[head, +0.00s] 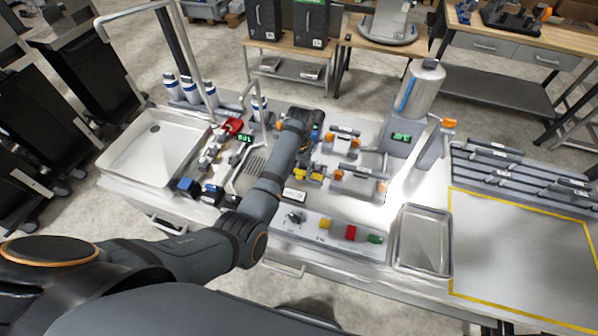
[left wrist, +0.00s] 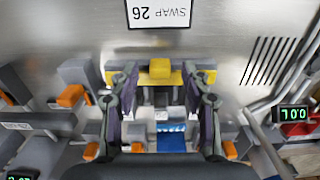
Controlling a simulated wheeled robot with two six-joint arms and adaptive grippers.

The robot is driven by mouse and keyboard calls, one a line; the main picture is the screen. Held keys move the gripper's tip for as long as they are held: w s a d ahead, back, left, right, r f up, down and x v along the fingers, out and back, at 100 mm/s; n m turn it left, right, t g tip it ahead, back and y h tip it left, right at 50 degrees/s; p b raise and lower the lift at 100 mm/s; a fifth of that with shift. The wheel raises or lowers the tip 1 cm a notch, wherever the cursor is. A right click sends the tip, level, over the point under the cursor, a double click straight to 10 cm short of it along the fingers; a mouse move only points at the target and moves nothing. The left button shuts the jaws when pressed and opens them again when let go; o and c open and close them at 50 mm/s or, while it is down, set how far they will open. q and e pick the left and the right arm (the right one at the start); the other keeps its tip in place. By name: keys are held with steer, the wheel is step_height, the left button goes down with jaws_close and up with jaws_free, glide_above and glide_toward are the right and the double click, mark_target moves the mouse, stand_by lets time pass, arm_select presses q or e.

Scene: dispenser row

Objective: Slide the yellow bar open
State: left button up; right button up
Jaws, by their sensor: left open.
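In the head view small yellow parts (head: 300,172) show just beyond the white label, partly hidden by my arm. My left gripper (left wrist: 160,67) is open, its two dark fingers pointing at the slide. The tips lie on either side of the yellow block; I cannot tell whether they touch it. In the head view my left arm covers most of this gripper. My right gripper is not in view.
A "SWAP 26" label (left wrist: 158,13) lies on the panel near the yellow block. Grey posts with orange parts (left wrist: 71,95) and a blue piece (left wrist: 171,138) stand close by. A lit display (left wrist: 291,114) is at the right. An empty metal tray (head: 422,240) sits at the bench front.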

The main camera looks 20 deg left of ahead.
mark_target(299, 175)
arm_select(q)
step_height(299, 175, up, 11)
steer(key=shift+f, duration=0.1)
stand_by(0.6)
